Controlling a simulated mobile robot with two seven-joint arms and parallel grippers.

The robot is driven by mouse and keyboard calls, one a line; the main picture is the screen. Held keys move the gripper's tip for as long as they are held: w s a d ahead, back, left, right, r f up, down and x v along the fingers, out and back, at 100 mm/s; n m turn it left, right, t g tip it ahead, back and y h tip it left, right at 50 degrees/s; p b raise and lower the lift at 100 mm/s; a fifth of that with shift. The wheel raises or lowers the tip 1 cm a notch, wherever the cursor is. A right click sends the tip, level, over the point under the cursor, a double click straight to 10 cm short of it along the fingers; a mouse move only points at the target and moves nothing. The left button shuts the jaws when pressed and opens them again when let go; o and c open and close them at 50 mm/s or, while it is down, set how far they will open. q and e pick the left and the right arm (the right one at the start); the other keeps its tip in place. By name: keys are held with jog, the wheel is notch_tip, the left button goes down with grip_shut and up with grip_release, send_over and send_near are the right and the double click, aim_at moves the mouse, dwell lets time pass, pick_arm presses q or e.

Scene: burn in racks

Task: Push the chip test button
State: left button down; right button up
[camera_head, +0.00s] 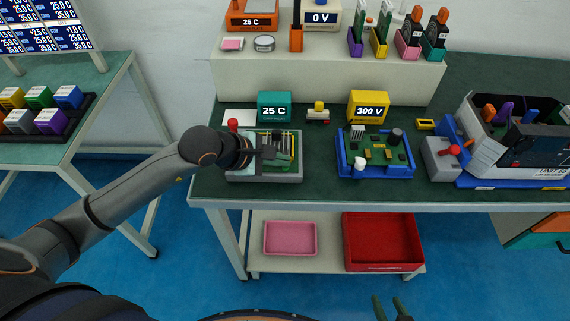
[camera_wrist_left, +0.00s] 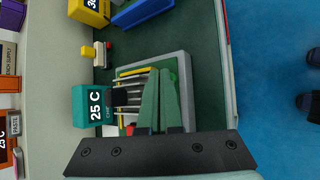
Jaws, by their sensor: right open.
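No button with a readable chip test label shows. A grey tester (camera_head: 265,177) holds a green board with several pale bars and has a red knob (camera_head: 233,124) at its back left. The tester's grey rim also shows in the left wrist view (camera_wrist_left: 186,75). A small base behind it carries a yellow button (camera_head: 319,105), seen also in the wrist view (camera_wrist_left: 88,51). My left gripper (camera_head: 283,155) is over the tester, its green fingers (camera_wrist_left: 167,62) together and seemingly empty. They hide part of the board. My right gripper (camera_head: 389,307) is open and empty at the bottom edge.
A teal display (camera_head: 274,106) reads 25 C and a yellow display (camera_head: 369,106) reads 300 V. A blue tray (camera_head: 375,172) with a circuit board lies to the right. A grey unit with a red lever (camera_head: 440,160) stands farther right. Dark green bench top is free between them.

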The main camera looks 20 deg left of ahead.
pick_arm(q)
jog(key=shift+s+f+b, duration=0.25)
jog(key=shift+f+b, duration=0.2)
jog(key=shift+f, duration=0.3)
jog(key=shift+r, duration=0.15)
jog(key=shift+w+a+r, duration=0.1)
jog(key=shift+w+r, duration=0.05)
jog(key=shift+r, duration=0.05)
jog(key=shift+w+r+p, duration=0.1)
jog(key=shift+r+p, duration=0.45)
jog(key=shift+r, duration=0.1)
notch_tip(320, 180, up, 5)
jog(key=p, duration=0.2)
jog(key=shift+r+p, duration=0.15)
jog(key=shift+p, duration=0.2)
